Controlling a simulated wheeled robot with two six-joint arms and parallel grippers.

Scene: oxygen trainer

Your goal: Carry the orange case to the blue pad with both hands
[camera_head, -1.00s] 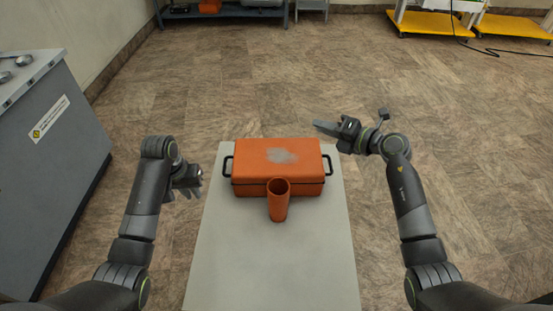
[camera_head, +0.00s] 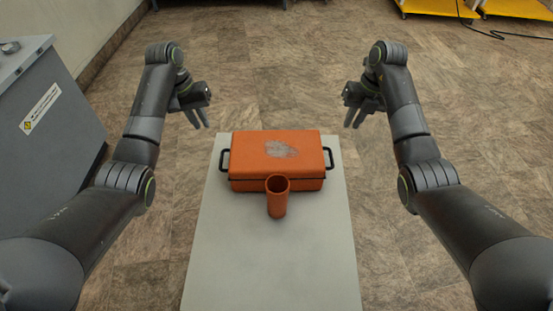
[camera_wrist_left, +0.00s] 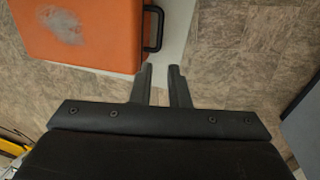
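The orange case (camera_head: 300,146) lies closed at the far end of a pale narrow table, with a black handle at each end. The left handle (camera_head: 225,161) also shows in the left wrist view (camera_wrist_left: 159,28), just beyond the fingertips. My left gripper (camera_head: 197,118) is open and empty, above and left of the case, fingers pointing down. My right gripper (camera_head: 354,117) is above and right of the right handle (camera_head: 329,159), fingers down and apart, empty. Neither gripper touches the case. The blue pad is not in view.
An orange cup (camera_head: 277,203) stands close in front of the case. The near part of the pale table (camera_head: 270,265) is bare. A grey cabinet (camera_head: 50,125) stands at the left. Yellow-based carts (camera_head: 430,7) are at the far right. Open tiled floor surrounds the table.

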